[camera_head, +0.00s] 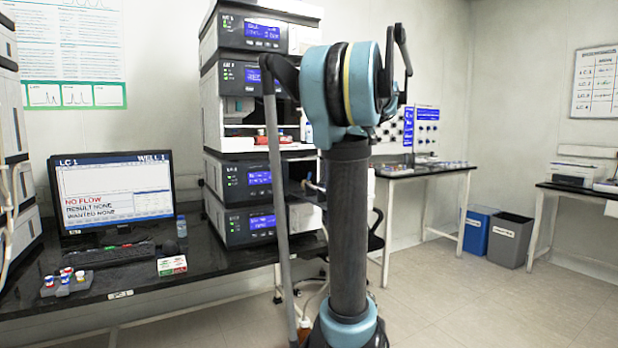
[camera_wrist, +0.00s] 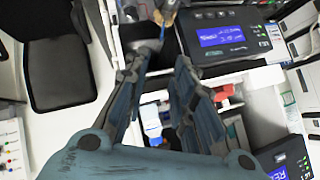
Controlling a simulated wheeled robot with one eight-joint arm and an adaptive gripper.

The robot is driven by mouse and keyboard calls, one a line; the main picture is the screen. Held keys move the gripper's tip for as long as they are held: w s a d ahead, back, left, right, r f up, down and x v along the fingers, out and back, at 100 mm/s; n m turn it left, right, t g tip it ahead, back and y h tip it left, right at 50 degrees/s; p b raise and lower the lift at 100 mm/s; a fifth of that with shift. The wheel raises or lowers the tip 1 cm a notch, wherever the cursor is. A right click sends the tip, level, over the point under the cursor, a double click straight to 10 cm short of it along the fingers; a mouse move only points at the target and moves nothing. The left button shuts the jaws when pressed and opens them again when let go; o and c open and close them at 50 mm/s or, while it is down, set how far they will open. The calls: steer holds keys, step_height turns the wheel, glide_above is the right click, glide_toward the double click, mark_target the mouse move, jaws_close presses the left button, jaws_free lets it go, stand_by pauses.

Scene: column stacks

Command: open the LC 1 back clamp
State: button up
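The LC stack (camera_head: 238,140) stands on the bench behind my arm, beside a monitor (camera_head: 115,195) headed LC 1. In the wrist view my gripper (camera_wrist: 163,62) points toward the stack, its two fingers apart with a gap between them. A small blue and brown part (camera_wrist: 165,14) shows just beyond the fingertips, beside a module with a lit blue display (camera_wrist: 222,36). I cannot tell whether this part is the back clamp or a column end. No clamp is clear in the head view, where my arm covers the stack's right side and hides my gripper.
A vial rack (camera_head: 66,284), a keyboard (camera_head: 110,254) and a small box (camera_head: 172,265) lie on the black bench. A dark chair (camera_wrist: 58,70) stands left in the wrist view. Bins (camera_head: 475,234) stand at the back; the floor at right is clear.

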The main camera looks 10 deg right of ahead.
mark_target(310, 173)
steer(key=x, duration=1.7)
steer(key=shift+a, duration=0.1)
steer(key=shift+c, duration=0.4)
